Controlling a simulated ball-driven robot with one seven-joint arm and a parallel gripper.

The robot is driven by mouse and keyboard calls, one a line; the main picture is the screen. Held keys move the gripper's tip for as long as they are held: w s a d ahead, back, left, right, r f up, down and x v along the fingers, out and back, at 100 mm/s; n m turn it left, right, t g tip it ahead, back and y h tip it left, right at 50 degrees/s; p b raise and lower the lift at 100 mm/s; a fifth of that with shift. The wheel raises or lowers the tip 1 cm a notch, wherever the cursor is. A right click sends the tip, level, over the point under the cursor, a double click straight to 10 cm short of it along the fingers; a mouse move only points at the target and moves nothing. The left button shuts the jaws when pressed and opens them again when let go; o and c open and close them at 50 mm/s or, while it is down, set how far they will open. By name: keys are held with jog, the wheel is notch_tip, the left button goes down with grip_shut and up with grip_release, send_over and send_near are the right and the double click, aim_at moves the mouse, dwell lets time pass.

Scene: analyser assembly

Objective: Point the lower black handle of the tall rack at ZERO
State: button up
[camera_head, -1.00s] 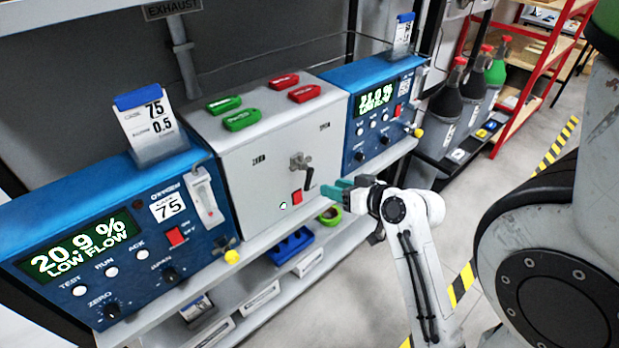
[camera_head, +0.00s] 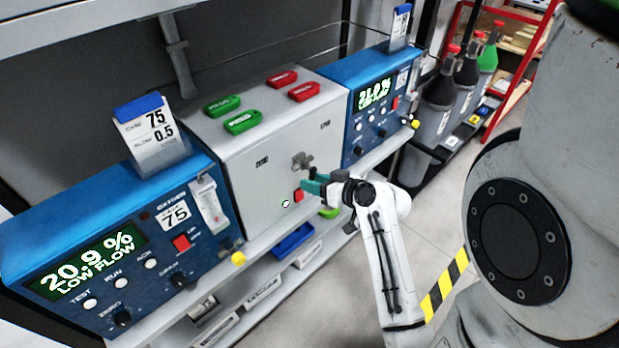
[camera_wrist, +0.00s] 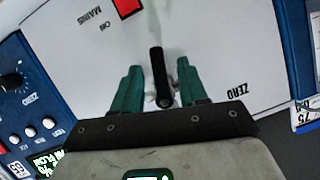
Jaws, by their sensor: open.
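The black handle (camera_wrist: 158,72) sticks out from a grey box panel (camera_wrist: 215,40). In the wrist view it points up the picture, towards the MAINS label, and the ZERO label (camera_wrist: 240,91) lies to its right. My gripper (camera_wrist: 157,80) is open, with one green finger on each side of the handle and small gaps visible. In the head view my gripper (camera_head: 310,186) is at the panel just below the metal valve body (camera_head: 301,160) and hides most of the handle. The ZERO label (camera_head: 262,161) is left of the valve there.
A red switch (camera_head: 298,196) sits close by my fingers. Blue analysers (camera_head: 150,215) and (camera_head: 372,72) flank the grey box. A shelf with a blue bin (camera_head: 292,243) is below. Open floor is right of my arm.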

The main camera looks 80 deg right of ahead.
jog(key=shift+x, duration=1.2)
jog(key=shift+c, duration=0.2)
grip_shut()
